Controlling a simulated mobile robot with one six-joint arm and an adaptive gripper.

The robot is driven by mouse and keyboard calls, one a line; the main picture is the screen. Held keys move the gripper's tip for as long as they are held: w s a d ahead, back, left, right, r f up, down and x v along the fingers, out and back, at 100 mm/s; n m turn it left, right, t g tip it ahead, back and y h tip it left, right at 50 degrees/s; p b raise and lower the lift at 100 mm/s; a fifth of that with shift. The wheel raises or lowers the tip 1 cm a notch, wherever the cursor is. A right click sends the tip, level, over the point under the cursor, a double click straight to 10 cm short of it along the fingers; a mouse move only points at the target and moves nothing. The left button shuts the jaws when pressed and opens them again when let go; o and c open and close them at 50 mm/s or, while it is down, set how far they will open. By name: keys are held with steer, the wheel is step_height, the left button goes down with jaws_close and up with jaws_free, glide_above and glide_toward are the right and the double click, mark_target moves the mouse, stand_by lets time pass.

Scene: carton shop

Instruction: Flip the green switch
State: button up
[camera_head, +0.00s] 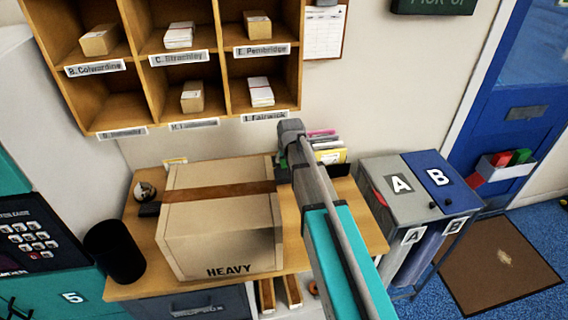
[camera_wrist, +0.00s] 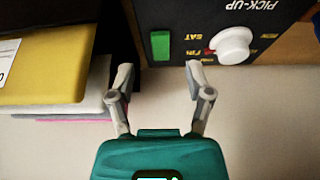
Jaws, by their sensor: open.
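The green switch (camera_wrist: 160,46) is a small upright rectangle on a black panel (camera_wrist: 190,20) in the wrist view. A white knob (camera_wrist: 233,45) with day labels sits on the panel to its right. My gripper (camera_wrist: 159,76) is open and empty, its two fingers apart. The switch lies between the lines of the fingers, just beyond their tips; I see no clear touch. In the head view my arm covers the spot, and the switch and fingers cannot be made out there.
Yellow and white folders (camera_wrist: 45,70) lie close to the left finger in the wrist view. A large carton marked HEAVY (camera_head: 220,235) stands on the wooden table (camera_head: 135,285). Pigeonholes (camera_head: 215,60) hang above. Bins A and B (camera_head: 415,185) stand to the right.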

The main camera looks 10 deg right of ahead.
mark_target(284, 164)
steer(key=shift+w+b+x, duration=0.2)
steer(key=shift+b+x, duration=0.95)
steer(key=shift+x, duration=0.2)
steer(key=shift+w+b+x, duration=0.2)
steer(key=shift+b+x, duration=0.95)
steer(key=shift+x, duration=0.15)
steer(key=shift+r, duration=0.15)
jaws_close()
